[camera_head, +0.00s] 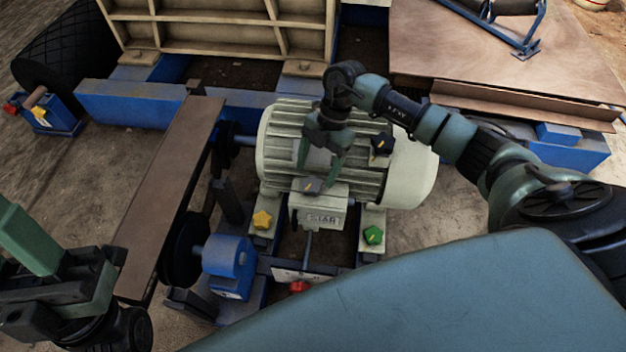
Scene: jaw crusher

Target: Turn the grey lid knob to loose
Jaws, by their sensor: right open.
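The grey lid knob (309,186) sits on the lid of the small terminal box (327,200) at the front of the pale ribbed motor. My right gripper (319,165) comes down from above, just behind the knob in the picture. Its two green fingers are spread apart with nothing between them. The fingertips look close to the knob, but I cannot tell whether they touch it. The knob's pointer mark is too small to read. My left gripper (62,290) is partly in view at the lower left, and its jaws do not show clearly.
A red knob (299,287) is below. A long brown belt guard (172,190) and a blue bearing block (229,262) stand left.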

